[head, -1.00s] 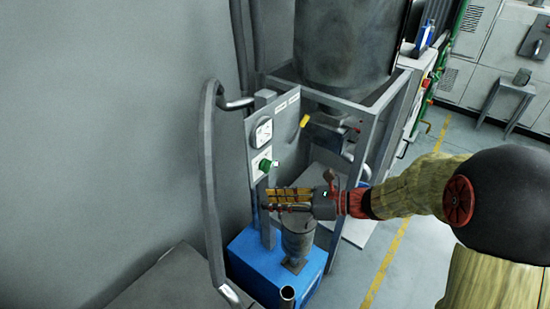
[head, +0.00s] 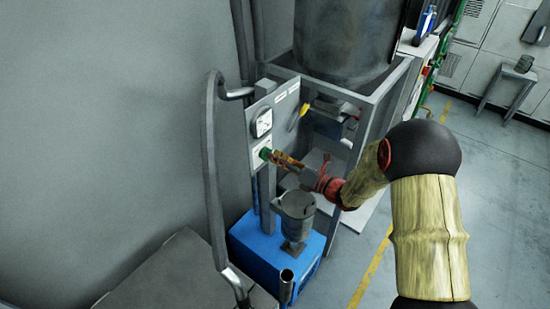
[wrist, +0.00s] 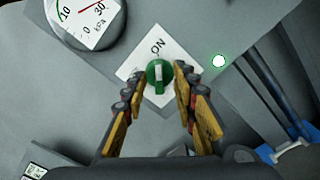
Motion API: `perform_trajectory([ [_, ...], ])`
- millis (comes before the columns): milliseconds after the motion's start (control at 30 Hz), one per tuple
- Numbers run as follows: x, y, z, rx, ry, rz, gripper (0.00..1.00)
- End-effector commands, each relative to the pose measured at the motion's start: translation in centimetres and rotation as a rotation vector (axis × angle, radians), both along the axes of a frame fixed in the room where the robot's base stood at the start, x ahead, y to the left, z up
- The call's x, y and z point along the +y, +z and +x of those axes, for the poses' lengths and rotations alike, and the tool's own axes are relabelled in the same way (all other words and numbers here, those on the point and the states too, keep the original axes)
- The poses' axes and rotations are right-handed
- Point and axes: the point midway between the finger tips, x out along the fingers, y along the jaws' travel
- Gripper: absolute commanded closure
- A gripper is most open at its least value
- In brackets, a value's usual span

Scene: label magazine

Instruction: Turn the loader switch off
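The loader switch is a green rotary knob (wrist: 160,76) with a white pointer bar, on a white plate (wrist: 140,66) marked "ON". In the wrist view the bar runs roughly up and down, a little off the "ON" text. My gripper (wrist: 163,85) is open, with one yellow-and-black finger on each side of the knob. I cannot tell whether the fingers touch it. In the head view the green knob (head: 265,153) shows at the tip of my gripper (head: 272,156), low on the grey panel.
A round gauge (wrist: 88,18) sits on the panel beside the switch plate, and a green light (wrist: 219,61) glows on the other side. In the head view a yellow lever (head: 303,110) is to the right. A blue base unit (head: 260,258) with a grey canister (head: 297,208) stands below.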

Motion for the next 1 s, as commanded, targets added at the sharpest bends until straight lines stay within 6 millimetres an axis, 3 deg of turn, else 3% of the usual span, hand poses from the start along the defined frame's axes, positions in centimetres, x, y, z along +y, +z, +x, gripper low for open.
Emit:
perform_trajectory([
  [367, 0.58, 0.08, 0.43, -0.001, 0.001, 0.000, 0.72],
  [833, 0.55, 0.07, 0.41, -0.001, 0.000, -0.001, 0.99],
  [1000, 0.55, 0.06, 0.41, -0.001, 0.000, -0.001, 1.00],
])
